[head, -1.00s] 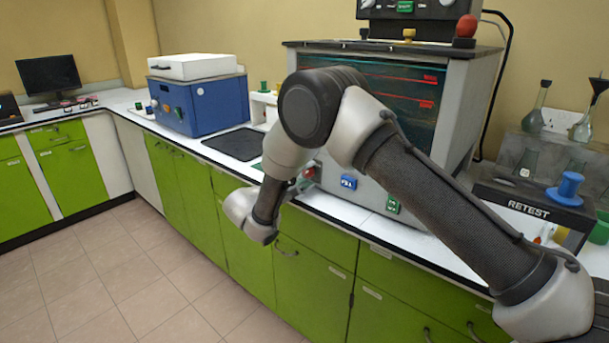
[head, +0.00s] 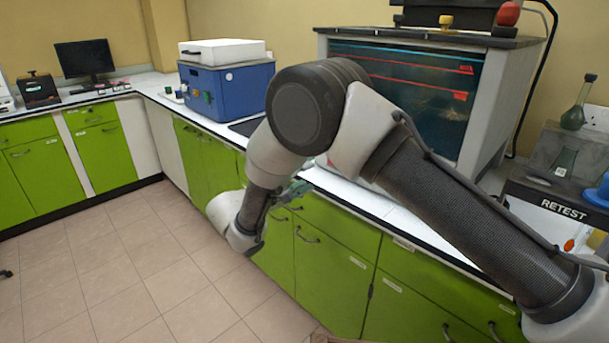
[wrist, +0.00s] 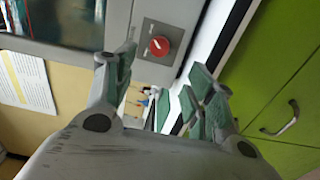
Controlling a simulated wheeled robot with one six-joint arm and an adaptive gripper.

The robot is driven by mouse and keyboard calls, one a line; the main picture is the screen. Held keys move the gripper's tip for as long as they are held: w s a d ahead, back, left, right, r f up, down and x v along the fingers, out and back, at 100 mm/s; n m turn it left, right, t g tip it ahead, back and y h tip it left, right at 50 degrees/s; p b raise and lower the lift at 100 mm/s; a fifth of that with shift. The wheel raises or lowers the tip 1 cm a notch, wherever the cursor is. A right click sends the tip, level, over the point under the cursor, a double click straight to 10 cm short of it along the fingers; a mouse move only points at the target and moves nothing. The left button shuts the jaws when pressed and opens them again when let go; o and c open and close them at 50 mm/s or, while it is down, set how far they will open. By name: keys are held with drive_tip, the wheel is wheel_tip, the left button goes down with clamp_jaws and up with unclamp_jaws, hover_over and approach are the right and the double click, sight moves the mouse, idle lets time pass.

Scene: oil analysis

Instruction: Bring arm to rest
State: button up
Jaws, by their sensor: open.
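My gripper (wrist: 165,100) is open and empty in the wrist view, its two green-padded fingers apart. In the head view my gripper (head: 297,190) shows partly behind my arm, in front of the counter's edge above the green cabinets. My arm is bent, with its elbow raised high in the middle of the head view. In the wrist view a red knob (wrist: 159,46) on a grey panel lies beyond the fingers, apart from them.
A glass-fronted cabinet (head: 400,90) stands on the white counter (head: 345,197). A blue box-shaped device (head: 226,90) is to its left. A RETEST stand (head: 562,208) with glassware is at right. Green cabinet doors (head: 325,265) line the front. Tiled floor (head: 130,260) is free at left.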

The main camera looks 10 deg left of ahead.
drive_tip(key=s+d+f+n+g, duration=0.4)
drive_tip(key=d+f+g, duration=0.1)
drive_tip(key=d+f, duration=0.2)
drive_tip(key=s+d+r+m+g, duration=0.1)
drive_tip(key=s+d+r+g, duration=0.15)
drive_tip(key=d, duration=0.25)
drive_tip(key=s+d+r+g, duration=0.2)
drive_tip(key=d+g, duration=0.1)
drive_tip(key=d, duration=0.2)
drive_tip(key=s+d+r+m+y, duration=0.3)
drive_tip(key=s+d+r, duration=0.4)
drive_tip(key=d, duration=0.3)
drive_tip(key=s+d+r+m+y, duration=0.4)
drive_tip(key=s+d, duration=0.4)
drive_tip(key=d, duration=0.2)
drive_tip(key=s+d+r+m+y, duration=0.4)
drive_tip(key=s+d+r+m, duration=0.2)
drive_tip(key=s+d+r, duration=0.2)
drive_tip(key=shift+d+r+t, duration=0.35)
drive_tip(key=shift+d+r, duration=0.5)
drive_tip(key=shift+d, duration=0.15)
